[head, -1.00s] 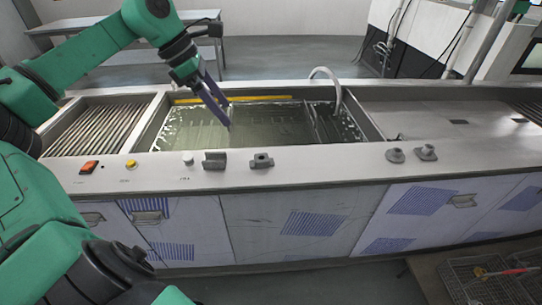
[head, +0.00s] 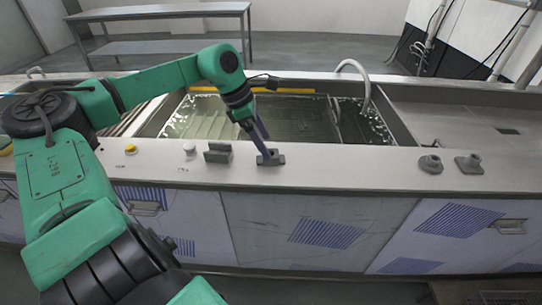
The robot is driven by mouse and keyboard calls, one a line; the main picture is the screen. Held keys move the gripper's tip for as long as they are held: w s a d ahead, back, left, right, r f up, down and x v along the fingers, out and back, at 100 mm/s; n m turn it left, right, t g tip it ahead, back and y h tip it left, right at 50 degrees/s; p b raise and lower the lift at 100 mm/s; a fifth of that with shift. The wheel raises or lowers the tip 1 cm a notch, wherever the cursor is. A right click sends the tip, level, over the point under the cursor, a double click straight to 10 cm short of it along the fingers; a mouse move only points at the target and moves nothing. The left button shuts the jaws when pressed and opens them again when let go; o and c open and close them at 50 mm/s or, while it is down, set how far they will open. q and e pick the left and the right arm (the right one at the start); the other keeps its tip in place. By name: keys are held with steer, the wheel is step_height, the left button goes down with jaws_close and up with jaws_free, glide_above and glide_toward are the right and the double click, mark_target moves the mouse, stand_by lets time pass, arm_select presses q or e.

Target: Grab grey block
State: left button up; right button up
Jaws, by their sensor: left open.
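A small grey block (head: 275,160) with a raised middle sits on the front ledge of the tank. My left gripper (head: 264,148) reaches down to it from above, with its dark fingers open. The fingertips overlap the block's top in the picture, and I cannot tell whether they touch it. A second grey block (head: 218,153), shaped like an upright bracket, stands to the left on the same ledge. My right gripper is out of view.
The water-filled tank (head: 290,112) lies just behind the ledge, with a curved pipe (head: 352,68) at its rim. A white knob (head: 190,149) and a yellow button (head: 131,149) are to the left. Two grey fittings (head: 430,164) (head: 469,163) stand to the right. The ledge between is clear.

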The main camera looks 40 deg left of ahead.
mark_target(276, 159)
arm_select(q)
steer(key=x, duration=0.3)
steer(key=shift+s+f, duration=0.1)
steer(key=shift+s, duration=0.05)
steer(key=shift+f, duration=0.3)
jaws_close()
steer(key=shift+r, duration=0.2)
